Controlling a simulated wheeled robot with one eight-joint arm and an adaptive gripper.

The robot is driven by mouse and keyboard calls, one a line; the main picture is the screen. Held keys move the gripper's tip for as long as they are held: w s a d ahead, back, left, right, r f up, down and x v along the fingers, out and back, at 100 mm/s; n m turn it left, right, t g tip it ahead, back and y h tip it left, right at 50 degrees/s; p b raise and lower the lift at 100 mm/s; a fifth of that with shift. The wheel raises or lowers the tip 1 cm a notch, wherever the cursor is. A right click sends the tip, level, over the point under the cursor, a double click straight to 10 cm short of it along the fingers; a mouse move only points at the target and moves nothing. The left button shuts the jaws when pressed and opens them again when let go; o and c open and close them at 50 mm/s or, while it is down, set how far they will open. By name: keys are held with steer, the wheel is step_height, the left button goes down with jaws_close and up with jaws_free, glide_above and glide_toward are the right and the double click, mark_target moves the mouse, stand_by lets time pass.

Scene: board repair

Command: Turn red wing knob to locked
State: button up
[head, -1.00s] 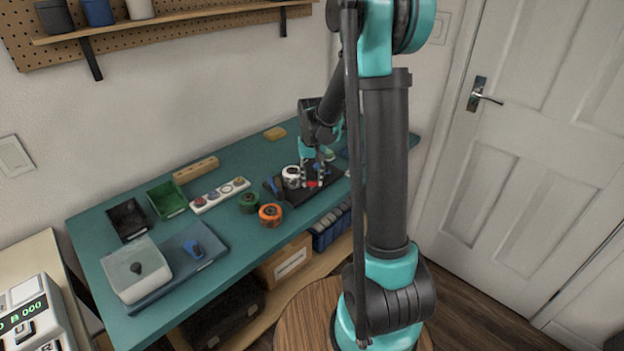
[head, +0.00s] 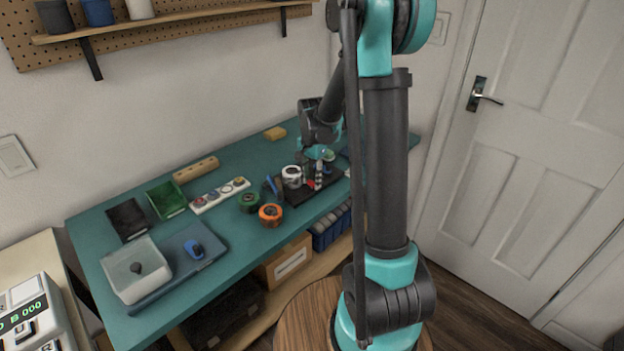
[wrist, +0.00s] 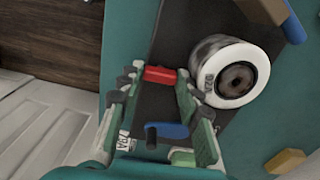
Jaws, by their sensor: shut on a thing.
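The red wing knob (wrist: 160,74) sits on a dark board (wrist: 181,32). In the wrist view its bar spans the gap between the fingertips of my gripper (wrist: 157,75), which is shut on its two ends. In the head view my gripper (head: 317,181) points down at the board (head: 326,187), and a bit of the red knob (head: 311,184) shows beside the fingers. I cannot read any lock marking by the knob.
A white roll (wrist: 237,76) stands right beside my finger; it also shows in the head view (head: 292,173). A blue-handled part (wrist: 168,131) lies between my fingers' bases. Green (head: 249,202) and orange (head: 270,214) rolls stand left of the board.

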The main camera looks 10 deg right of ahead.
mark_target(312, 181)
steer(key=shift+m, duration=0.4)
steer(key=o, duration=1.2)
steer(key=shift+c, duration=0.2)
steer(key=shift+r, duration=4.05)
steer(key=s+d+f+n+t, duration=0.1)
steer(key=s+f+n, duration=0.1)
steer(key=s, duration=0.5)
steer(key=s+d+f+n+t, duration=0.1)
steer(key=s+d+f+n, duration=0.1)
steer(key=s+n, duration=0.3)
steer(key=s+d+f+n+t, duration=0.1)
steer(key=s+n, duration=0.3)
steer(key=s, duration=0.7)
steer(key=shift+d+f+t, duration=0.4)
steer(key=shift+f+t, duration=0.2)
steer(key=shift+f, duration=0.25)
